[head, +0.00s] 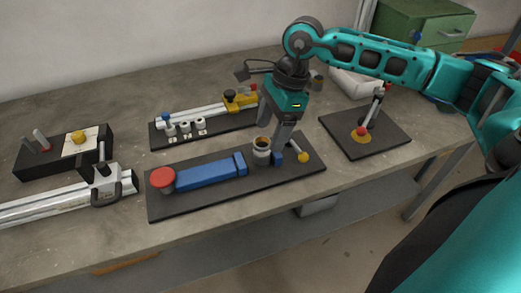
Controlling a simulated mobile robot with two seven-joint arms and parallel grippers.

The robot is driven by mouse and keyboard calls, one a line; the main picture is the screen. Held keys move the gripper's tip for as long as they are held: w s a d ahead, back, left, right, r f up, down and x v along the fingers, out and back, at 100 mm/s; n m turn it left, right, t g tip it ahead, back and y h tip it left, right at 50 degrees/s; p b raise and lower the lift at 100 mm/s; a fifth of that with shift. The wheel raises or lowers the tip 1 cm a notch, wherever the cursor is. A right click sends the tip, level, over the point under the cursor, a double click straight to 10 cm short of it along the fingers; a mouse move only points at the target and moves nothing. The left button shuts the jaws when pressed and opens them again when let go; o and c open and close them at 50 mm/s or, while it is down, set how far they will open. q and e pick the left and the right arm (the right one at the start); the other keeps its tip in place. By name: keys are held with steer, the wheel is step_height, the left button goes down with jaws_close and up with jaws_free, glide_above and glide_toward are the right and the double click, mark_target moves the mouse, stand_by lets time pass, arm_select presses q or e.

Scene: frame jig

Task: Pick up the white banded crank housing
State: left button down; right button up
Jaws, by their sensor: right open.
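The white banded crank housing (262,154) is a short white cylinder with a darker band and a dark open top. It stands upright on the front black plate (222,200), just right of a blue bar. My right gripper (271,138) reaches down from above with its jaws open. Its fingers are around or just over the housing, one behind it and one at its right side. I cannot tell whether either finger touches it. My left gripper is not in view.
A blue bar (208,173), a red-capped cylinder (163,180) and a yellow-ended lever (302,157) share the front plate. A slide fixture (193,114) lies behind. A joystick plate (370,146) is right; a silver rail (50,201) is left.

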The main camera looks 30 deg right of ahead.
mark_target(263, 142)
steer(key=x, duration=0.7)
steer(key=shift+w+a+f, duration=0.1)
steer(key=shift+w+a, duration=0.1)
steer(key=shift+w, duration=0.15)
steer(key=shift+c, duration=0.4)
steer(key=c, duration=1.1)
